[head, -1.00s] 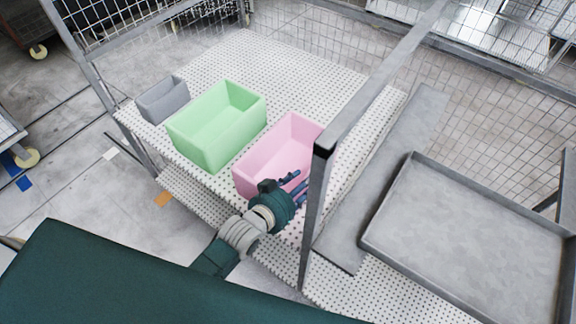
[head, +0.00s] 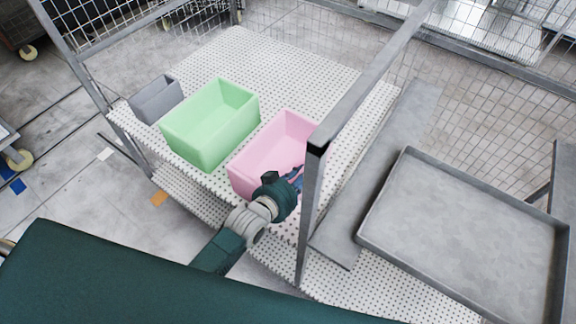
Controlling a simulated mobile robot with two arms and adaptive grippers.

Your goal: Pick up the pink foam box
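The pink foam box (head: 272,148) stands upright and open-topped on the white perforated table, to the right of the green box. My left gripper (head: 297,180) is at its near right corner, with its arm reaching in from the lower left. The wrist and the grey post hide part of the fingers and the box's right end. I cannot tell whether the fingers touch or hold the wall. My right gripper is not in view.
A green box (head: 210,125) and a grey divided box (head: 156,99) stand to the left on the perforated table (head: 245,60). A grey metal post (head: 312,205) rises close to the gripper's right. A grey metal tray (head: 465,235) lies at the right. The table behind the boxes is clear.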

